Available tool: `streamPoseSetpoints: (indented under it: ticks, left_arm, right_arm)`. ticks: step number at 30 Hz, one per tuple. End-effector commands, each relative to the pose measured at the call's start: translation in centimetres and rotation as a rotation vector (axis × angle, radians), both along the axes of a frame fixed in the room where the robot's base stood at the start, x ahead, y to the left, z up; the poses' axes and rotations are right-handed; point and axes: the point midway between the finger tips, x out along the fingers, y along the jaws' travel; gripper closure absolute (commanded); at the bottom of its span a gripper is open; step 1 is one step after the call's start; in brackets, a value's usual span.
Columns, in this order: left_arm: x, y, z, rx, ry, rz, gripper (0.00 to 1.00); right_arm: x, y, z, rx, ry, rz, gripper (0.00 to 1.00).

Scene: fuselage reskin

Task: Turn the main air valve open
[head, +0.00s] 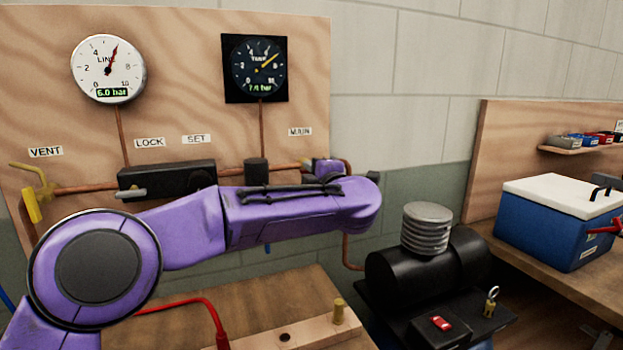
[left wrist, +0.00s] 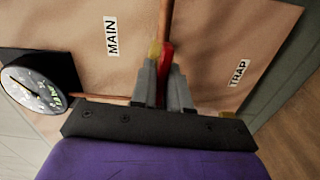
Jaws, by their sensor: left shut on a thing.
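The main air valve shows in the left wrist view as a brass body (left wrist: 154,49) on a copper pipe, with a red handle (left wrist: 167,54). My left gripper (left wrist: 163,78) is shut on the red handle, its two grey fingers on either side of it. The handle's lower part is hidden between the fingers. The MAIN label (left wrist: 111,37) is beside the valve and also shows in the head view (head: 300,131). There my purple left arm hides the handle and the fingertips. My right gripper is in neither view.
The line gauge (head: 108,69) reads 6.0 bar; the black tank gauge (head: 257,69) stands beside it. A yellow vent handle (head: 33,205) is at the left. A black compressor (head: 424,268) and a blue cooler (head: 556,226) stand at the right. A TRAP label (left wrist: 238,73) is near the valve.

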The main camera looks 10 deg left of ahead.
Motion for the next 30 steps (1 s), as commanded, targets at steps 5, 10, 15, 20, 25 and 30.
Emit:
streamPoseSetpoints:
  ticks: [5,10,15,20,25,30]
  left_arm:
    - [0.02,0.02,-0.08,-0.048,-0.033,0.0,1.0]
    - [0.02,0.01,0.01,-0.071,-0.049,-0.001,1.0]
    - [0.02,0.01,0.07,-0.076,-0.054,-0.001,1.0]
    - [0.01,0.0,0.09,-0.076,-0.054,-0.001,1.0]
    - [0.01,0.01,0.1,-0.076,-0.054,0.0,0.64]
    - [0.01,0.0,0.05,-0.076,-0.052,0.0,0.64]
  right_arm:
    - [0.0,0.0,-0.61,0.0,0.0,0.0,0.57]
    - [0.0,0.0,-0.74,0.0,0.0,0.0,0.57]
    - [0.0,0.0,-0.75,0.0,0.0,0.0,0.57]
    - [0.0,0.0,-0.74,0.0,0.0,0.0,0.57]
    - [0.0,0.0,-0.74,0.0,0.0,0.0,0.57]
    - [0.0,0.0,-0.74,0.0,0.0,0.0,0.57]
